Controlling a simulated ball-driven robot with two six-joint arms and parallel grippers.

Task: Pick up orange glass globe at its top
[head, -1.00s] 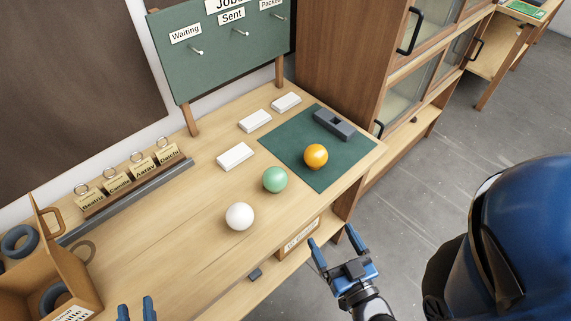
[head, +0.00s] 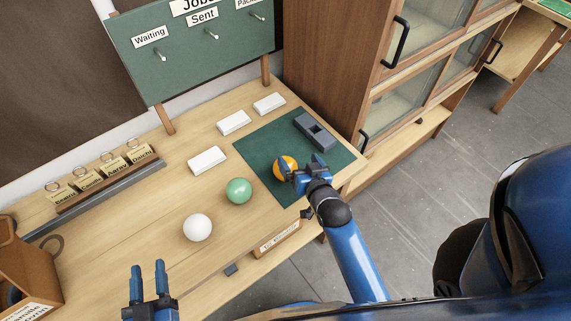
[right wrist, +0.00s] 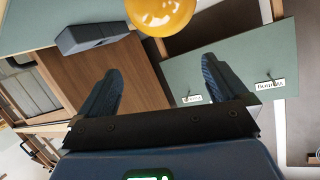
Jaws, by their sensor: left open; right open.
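The orange glass globe (head: 284,165) sits on the dark green mat (head: 262,153) on the workbench, partly hidden by my right gripper. My right gripper (head: 301,163) is open, right at the globe's near right side in the head view. In the right wrist view the globe (right wrist: 160,14) shows at the top edge, cut off by it, beyond the open fingers (right wrist: 160,85). Nothing is between those fingers. I cannot tell whether a finger touches the globe. My left gripper (head: 149,283) is open and empty over the bench's front left part.
A green globe (head: 238,190) and a white globe (head: 197,228) sit to the left of the mat. A grey slotted block (head: 315,131) stands at the mat's far right. White boxes (head: 207,160) line the back. A wooden cabinet (head: 335,70) stands right behind the bench.

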